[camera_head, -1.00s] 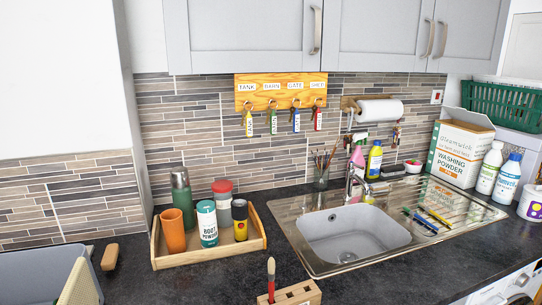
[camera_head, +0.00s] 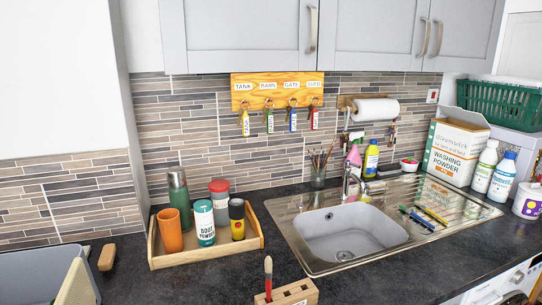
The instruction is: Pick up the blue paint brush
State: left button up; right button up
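Several thin brush-like tools lie on the ribbed drainer to the right of the sink. One of them looks blue and dark (camera_head: 419,219), and I take it as the blue paint brush, though it is too small to be sure. A yellow one (camera_head: 432,214) lies beside it. Neither of my grippers is in view.
The steel sink (camera_head: 351,232) has a tap at its back edge. A wooden tray (camera_head: 207,257) with bottles stands left of it. A jar of brushes (camera_head: 318,176) stands behind the sink.

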aim_at(408, 211)
jog(key=i+l+z, duration=0.1)
jog(key=l, duration=0.35)
jog(key=i+l, duration=0.3)
jog(key=i+l+z, duration=0.15)
jog(key=l, duration=0.4)
jog(key=i+l, duration=0.35)
jog(key=i+l+z, duration=0.15)
jog(key=l, duration=0.3)
jog(key=i, duration=0.1)
